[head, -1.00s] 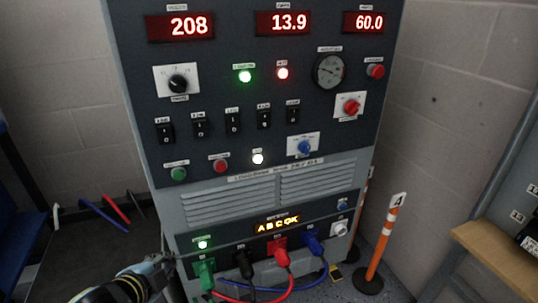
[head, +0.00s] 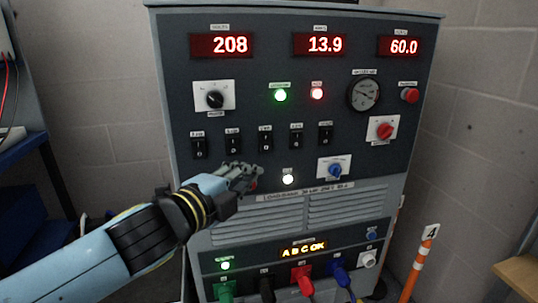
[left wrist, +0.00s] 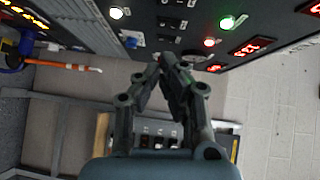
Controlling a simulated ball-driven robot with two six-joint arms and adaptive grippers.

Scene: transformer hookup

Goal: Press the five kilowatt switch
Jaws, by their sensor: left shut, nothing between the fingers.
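The grey load bank's dark panel (head: 350,150) carries a row of several black rocker switches, from the leftmost (head: 199,147) to the rightmost (head: 326,135). Small white labels sit above them, too small to read surely, so I cannot tell which one is five kilowatt. My left gripper (head: 252,176) is shut and empty in front of the panel, just below the switch row, under the second and third switches. I cannot tell whether it touches the panel. It hides most of the push buttons there. In the left wrist view its fingers (left wrist: 172,68) are together, near the panel. My right gripper is not in view.
A blue knob (head: 334,169) and a lit white lamp (head: 288,179) are right of the gripper. Coloured cable plugs, including a red one (head: 301,278), are at the bottom. An orange post (head: 420,262) stands at the right.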

